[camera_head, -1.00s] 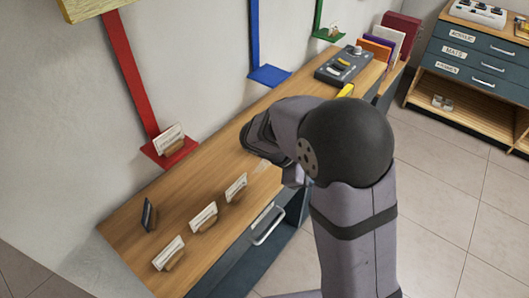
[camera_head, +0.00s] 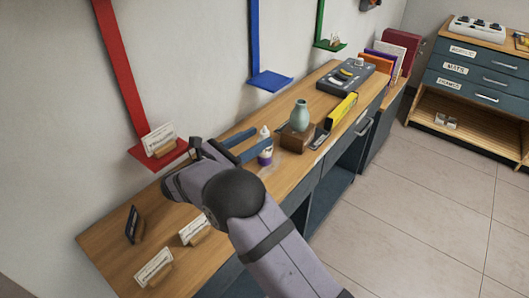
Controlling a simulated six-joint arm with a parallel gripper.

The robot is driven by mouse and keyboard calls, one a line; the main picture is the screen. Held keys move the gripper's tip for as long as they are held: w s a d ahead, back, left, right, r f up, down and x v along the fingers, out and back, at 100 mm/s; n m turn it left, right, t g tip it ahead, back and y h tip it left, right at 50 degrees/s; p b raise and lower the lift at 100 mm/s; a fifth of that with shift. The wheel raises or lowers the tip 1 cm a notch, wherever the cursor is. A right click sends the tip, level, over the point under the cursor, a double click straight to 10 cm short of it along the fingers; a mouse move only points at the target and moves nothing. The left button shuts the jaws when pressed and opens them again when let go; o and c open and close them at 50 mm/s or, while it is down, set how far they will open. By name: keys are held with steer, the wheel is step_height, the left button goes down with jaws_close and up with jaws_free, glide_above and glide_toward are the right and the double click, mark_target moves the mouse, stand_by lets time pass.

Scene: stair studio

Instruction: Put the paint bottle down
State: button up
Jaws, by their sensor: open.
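The paint bottle (camera_head: 265,157) is small and white with a purple band and a pointed top. It appears upright on the wooden desk (camera_head: 297,103), left of the wooden block with the vase. My gripper (camera_head: 261,138) is open, its two blue-grey fingers reaching right toward the bottle.
A green vase (camera_head: 300,115) stands on a dark wooden block (camera_head: 296,138) just right of the bottle. A card holder (camera_head: 195,230) stands near my arm. A red wall shelf (camera_head: 160,154) is behind my gripper.

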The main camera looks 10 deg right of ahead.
steer(key=p+x, duration=0.1)
steer(key=x, duration=0.6)
steer(key=shift+d, duration=0.3)
steer(key=shift+s+r, duration=0.1)
jaws_close()
